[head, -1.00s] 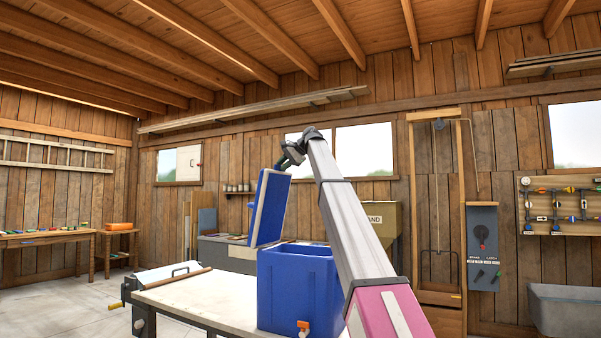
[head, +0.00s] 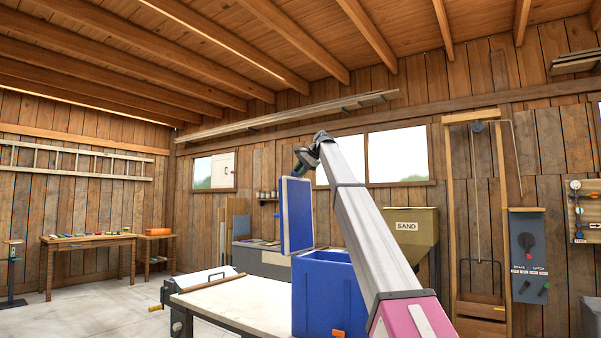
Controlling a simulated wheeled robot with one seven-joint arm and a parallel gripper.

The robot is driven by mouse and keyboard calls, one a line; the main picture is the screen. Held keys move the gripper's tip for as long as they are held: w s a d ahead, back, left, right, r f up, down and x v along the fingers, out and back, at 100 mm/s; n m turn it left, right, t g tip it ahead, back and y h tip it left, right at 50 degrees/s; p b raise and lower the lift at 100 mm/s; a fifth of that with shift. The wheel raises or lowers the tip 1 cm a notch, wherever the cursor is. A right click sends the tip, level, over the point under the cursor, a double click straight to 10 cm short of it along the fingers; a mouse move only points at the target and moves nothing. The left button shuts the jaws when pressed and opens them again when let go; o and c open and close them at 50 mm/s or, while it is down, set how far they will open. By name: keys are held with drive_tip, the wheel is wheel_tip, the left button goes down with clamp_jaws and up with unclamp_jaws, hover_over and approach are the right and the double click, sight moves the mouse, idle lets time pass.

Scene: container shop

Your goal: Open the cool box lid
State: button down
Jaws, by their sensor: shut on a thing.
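The blue cool box (head: 322,296) stands on a white-topped table, with an orange tap low on its front. Its lid (head: 297,215) is raised and stands nearly upright above the left side of the box, its blue face towards me. My gripper (head: 301,172) is at the lid's top edge, shut on it. The fingertips are small and partly hidden here. My arm slants up across the right part of the box and hides some of its rim.
The white-topped table (head: 225,305) is mostly bare left of the box. A sand hopper (head: 408,227) stands behind on the right. A tool-covered workbench (head: 88,242) is far left. The pale floor between is open.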

drive_tip(key=c, duration=1.2)
unclamp_jaws()
drive_tip(key=shift+f, duration=0.2)
drive_tip(key=shift+o, duration=0.2)
drive_tip(key=shift+d+r, duration=0.1)
drive_tip(key=shift+r, duration=0.1)
drive_tip(key=v, duration=1)
drive_tip(key=shift+s+r, duration=0.15)
drive_tip(key=shift+r, duration=0.05)
drive_tip(key=shift+d, duration=0.1)
